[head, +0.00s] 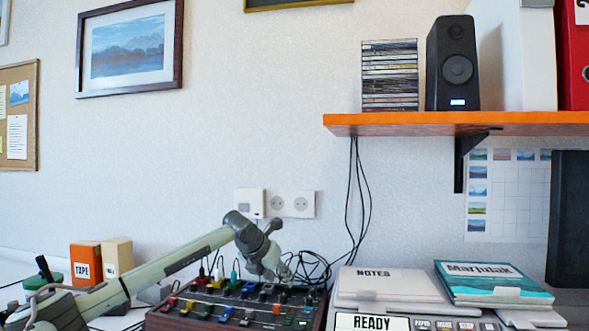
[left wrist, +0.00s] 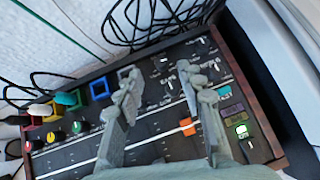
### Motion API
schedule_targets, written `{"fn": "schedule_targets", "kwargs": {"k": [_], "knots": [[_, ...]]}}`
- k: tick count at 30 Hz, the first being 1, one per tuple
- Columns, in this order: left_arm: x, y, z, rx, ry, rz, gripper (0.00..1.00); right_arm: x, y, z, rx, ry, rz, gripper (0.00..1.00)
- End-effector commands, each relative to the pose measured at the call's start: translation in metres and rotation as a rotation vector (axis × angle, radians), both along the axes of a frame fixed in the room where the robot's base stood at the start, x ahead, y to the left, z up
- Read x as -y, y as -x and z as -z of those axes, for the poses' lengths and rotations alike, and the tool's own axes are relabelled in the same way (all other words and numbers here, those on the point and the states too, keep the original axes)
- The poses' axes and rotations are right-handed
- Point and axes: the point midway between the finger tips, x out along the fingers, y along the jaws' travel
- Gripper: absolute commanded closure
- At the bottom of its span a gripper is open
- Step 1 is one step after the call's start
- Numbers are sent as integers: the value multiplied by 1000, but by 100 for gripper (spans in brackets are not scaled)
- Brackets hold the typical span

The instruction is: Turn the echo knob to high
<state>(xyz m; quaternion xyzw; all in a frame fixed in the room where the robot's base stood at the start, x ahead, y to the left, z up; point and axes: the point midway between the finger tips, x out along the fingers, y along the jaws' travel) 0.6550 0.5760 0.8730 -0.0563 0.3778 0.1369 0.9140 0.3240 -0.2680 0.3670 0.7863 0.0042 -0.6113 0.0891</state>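The mixer (head: 235,312) is a dark panel with wooden sides, at the bottom centre of the head view. The panel also fills much of the left wrist view (left wrist: 150,130), with coloured knobs, sliders and small white labels. The labels are too small to read, so I cannot tell which knob is the echo knob. My left gripper (head: 284,276) is over the right back part of the mixer. In the left wrist view its two fingers (left wrist: 162,88) stand apart over the panel, with nothing seen between them but the panel. My right gripper is not in view.
Black cables (head: 312,267) lie behind the mixer, with plugs along its back edge. A notes box (head: 383,284) and a teal-and-white book (head: 492,284) are to its right. An orange shelf (head: 430,124) with a speaker (head: 453,64) is above. Orange and beige boxes (head: 86,264) stand left.

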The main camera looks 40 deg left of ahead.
Motion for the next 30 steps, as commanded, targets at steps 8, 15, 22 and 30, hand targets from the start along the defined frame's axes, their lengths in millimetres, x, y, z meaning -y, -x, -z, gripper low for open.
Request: {"fn": "schedule_targets", "kwargs": {"k": [8, 15, 22, 30], "knots": [[24, -5, -36, 94, 92, 77, 62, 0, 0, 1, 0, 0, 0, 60], [44, -29, -73, 246, 212, 164, 62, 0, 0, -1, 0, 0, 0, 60], [55, -46, -114, 402, 317, 219, 62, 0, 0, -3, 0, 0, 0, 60], [55, -59, -167, 595, 426, 248, 62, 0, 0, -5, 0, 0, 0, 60]]}}
